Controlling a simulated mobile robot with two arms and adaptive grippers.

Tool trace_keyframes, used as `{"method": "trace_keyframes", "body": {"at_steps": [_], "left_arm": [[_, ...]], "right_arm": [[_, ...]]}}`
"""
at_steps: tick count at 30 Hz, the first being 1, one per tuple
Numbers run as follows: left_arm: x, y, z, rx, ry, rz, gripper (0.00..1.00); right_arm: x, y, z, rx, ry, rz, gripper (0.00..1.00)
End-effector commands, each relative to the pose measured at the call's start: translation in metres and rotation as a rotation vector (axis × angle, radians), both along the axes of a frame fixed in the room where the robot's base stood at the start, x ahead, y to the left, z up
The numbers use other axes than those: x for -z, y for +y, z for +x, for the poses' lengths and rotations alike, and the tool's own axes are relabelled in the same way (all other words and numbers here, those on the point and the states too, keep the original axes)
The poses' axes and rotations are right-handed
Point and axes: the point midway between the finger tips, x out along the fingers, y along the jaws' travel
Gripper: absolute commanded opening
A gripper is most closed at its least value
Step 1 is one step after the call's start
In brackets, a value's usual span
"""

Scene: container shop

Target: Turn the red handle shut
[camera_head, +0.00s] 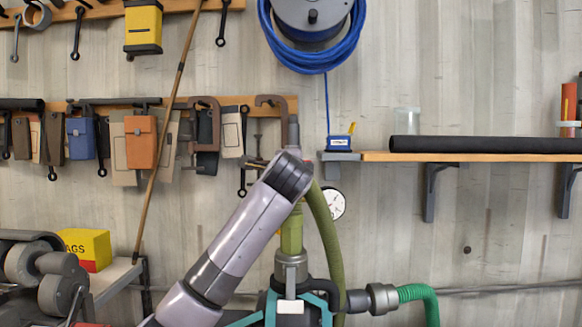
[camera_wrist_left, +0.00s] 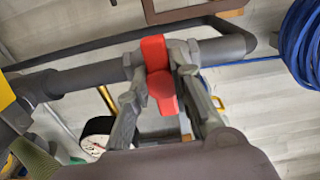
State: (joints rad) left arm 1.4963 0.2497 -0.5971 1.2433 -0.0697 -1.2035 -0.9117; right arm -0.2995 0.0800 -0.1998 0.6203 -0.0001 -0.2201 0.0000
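The red handle (camera_wrist_left: 161,88) sits on a grey pipe fitting in the middle of the left wrist view. My left gripper (camera_wrist_left: 159,60) has one grey finger on each side of it, and both fingertips appear to touch its sides. In the head view my left arm rises from the bottom to the fitting above the green hose. There the wrist hides most of the gripper and the handle. My right gripper is in neither view.
A green hose (camera_head: 326,235) and a white gauge (camera_head: 335,204) are close beside my wrist. A shelf (camera_head: 375,156) holding a black tube (camera_head: 480,144) is to the right. A blue hose reel (camera_head: 312,15) hangs above. A pole (camera_head: 172,120) leans at left.

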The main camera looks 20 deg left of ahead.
Motion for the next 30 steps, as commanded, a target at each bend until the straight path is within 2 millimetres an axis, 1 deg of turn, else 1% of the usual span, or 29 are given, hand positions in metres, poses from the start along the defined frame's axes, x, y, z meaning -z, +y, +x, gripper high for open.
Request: {"method": "trace_keyframes", "body": {"at_steps": [1, 8, 17, 20, 23, 26, 30], "left_arm": [[0.003, 0.000, 0.001, -0.001, 0.005, 0.000, 0.23], [0.001, 0.000, 0.000, -0.001, 0.002, 0.003, 0.38], [0.000, 0.000, 0.000, 0.000, 0.000, 0.003, 0.38], [0.000, -0.001, -0.004, 0.001, -0.001, 0.004, 0.38], [-0.001, -0.004, -0.014, 0.001, -0.002, 0.005, 0.38], [0.000, -0.008, -0.028, 0.002, -0.001, 0.004, 0.38], [0.000, -0.016, -0.053, 0.003, -0.003, 0.005, 0.38]], "right_arm": [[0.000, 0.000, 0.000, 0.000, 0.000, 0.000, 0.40], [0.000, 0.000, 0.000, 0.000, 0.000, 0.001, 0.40], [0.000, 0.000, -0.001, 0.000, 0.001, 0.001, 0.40], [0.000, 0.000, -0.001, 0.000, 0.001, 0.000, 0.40], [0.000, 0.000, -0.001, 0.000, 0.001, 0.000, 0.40], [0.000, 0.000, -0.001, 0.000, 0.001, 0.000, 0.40], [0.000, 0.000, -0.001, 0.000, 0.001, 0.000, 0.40]]}}
